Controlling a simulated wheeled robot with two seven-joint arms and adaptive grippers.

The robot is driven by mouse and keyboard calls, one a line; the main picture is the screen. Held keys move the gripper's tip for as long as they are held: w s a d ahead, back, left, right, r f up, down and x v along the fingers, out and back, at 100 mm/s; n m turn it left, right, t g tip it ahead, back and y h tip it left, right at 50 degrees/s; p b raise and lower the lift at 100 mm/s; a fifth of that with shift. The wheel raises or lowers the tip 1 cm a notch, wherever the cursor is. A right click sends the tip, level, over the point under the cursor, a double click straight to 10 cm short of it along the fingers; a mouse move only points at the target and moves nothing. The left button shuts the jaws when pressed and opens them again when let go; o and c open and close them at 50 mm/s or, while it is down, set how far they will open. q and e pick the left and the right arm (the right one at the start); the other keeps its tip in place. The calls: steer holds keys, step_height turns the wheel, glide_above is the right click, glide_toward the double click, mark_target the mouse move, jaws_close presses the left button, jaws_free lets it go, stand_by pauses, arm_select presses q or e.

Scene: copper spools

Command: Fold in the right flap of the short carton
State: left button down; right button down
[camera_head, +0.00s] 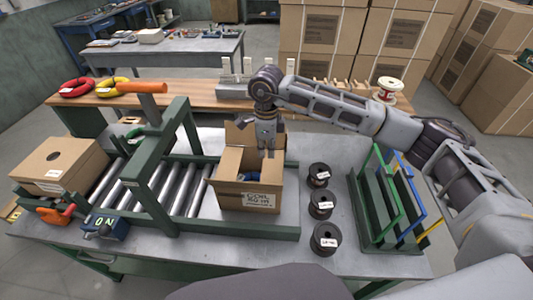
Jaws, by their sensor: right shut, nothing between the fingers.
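The short carton (246,195) stands upright on the roller line's right part, with a printed label on its front. Its back flap (241,133) stands up, and another flap leans at its left side (229,160). The inside is partly visible, with something dark blue in it. The right flap is hard to make out behind my gripper. My right gripper (266,154) is shut and empty, pointing down over the carton's back right part. I cannot tell whether it touches the carton. My left gripper is not in view.
Several dark spools (321,205) stand in a row right of the carton. A green rack (385,225) with coloured frames is further right. A green gantry (160,165) spans the rollers at left, beside a closed carton (60,163). A wooden bench (205,95) lies behind.

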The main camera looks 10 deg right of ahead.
step_height(320, 180, up, 4)
steer(key=shift+r+p, duration=0.1)
steer(key=shift+p, duration=0.45)
stand_by(0.5)
